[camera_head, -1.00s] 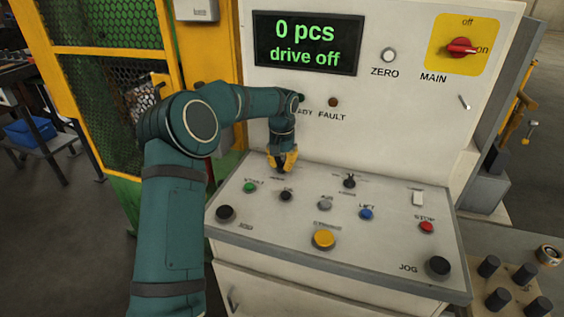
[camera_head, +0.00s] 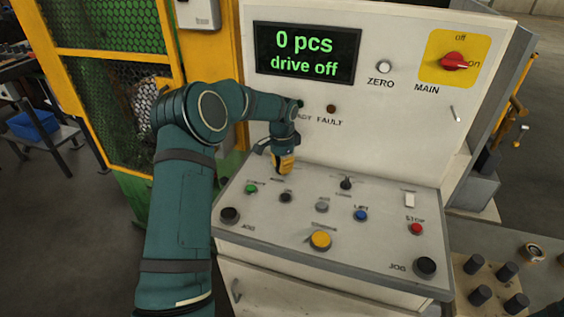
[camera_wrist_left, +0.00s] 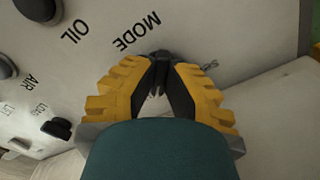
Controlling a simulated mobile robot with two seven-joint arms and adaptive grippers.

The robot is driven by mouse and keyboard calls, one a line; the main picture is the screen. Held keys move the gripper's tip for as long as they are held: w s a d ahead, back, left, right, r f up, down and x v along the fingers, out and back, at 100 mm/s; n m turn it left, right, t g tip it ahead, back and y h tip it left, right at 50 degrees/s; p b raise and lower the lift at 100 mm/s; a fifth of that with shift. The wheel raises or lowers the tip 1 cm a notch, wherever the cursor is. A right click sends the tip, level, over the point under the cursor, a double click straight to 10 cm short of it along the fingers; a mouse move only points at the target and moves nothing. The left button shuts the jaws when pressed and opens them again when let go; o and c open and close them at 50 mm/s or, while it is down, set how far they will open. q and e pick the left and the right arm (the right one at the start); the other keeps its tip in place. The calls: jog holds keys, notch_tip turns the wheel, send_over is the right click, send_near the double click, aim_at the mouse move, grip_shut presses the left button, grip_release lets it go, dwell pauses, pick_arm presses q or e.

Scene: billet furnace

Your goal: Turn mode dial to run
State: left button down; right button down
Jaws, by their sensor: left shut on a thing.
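My left gripper (camera_head: 283,163), with yellow fingers, points down at the back left of the sloped control panel (camera_head: 268,216). In the left wrist view, its fingers (camera_wrist_left: 160,62) are closed together on the dark mode dial (camera_wrist_left: 159,57), just beside the printed word MODE. The fingers hide most of the dial, so I cannot tell its setting. In the head view the gripper covers the dial. The display (camera_head: 306,54) reads "0 pcs" and "drive off". My right gripper is not in view.
Close by on the panel are a green start button (camera_head: 251,189), a black OIL knob (camera_head: 285,198), a grey button (camera_head: 322,207) and a black switch (camera_head: 346,184). The upright panel with the red main switch (camera_head: 454,61) rises behind. A yellow-framed fence (camera_head: 113,52) stands at left.

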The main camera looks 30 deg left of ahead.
pick_arm(q)
jog(key=shift+f+m, duration=0.15)
jog(key=shift+m, duration=0.25)
jog(key=c, duration=1)
grip_release()
jog(key=shift+r, duration=0.55)
notch_tip(320, 180, up, 11)
